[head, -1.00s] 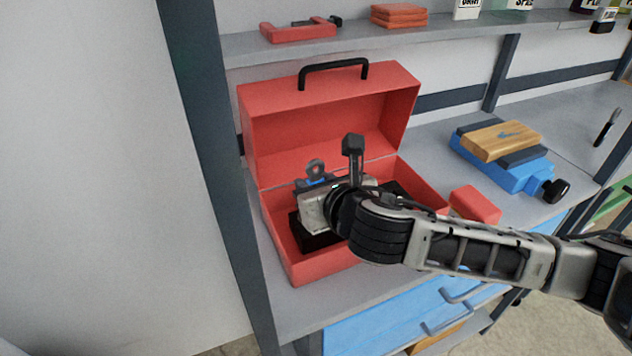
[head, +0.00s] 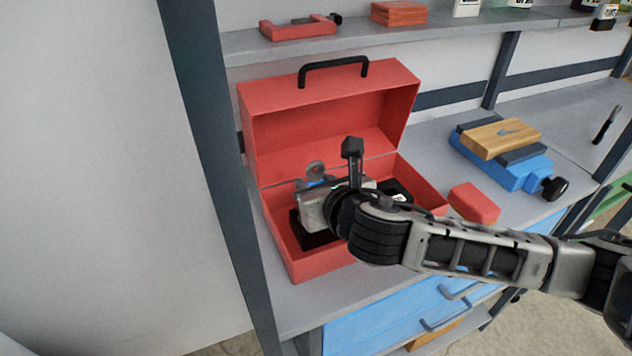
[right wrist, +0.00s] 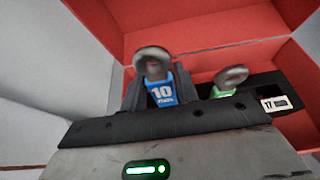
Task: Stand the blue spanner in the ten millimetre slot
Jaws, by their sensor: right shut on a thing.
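The blue spanner (right wrist: 160,92) stands about upright, with a grey ring end on top and a "10" on its blue shaft. Its ring also shows in the head view (head: 315,169). My right gripper (head: 322,184) is shut on the blue spanner inside the red toolbox (head: 325,93). The black slotted holder (head: 306,236) lies in the toolbox, under and beside the gripper. My gripper hides the spanner's lower end and the ten millimetre slot, so I cannot tell whether the spanner is in it. My left gripper is not in view.
A green spanner (right wrist: 230,80) stands right of the blue one, near a "17" label (right wrist: 280,103). The raised toolbox lid stands behind my gripper. Right of the toolbox are a red block (head: 474,203) and a blue vice (head: 515,172). A shelf (head: 350,42) runs above.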

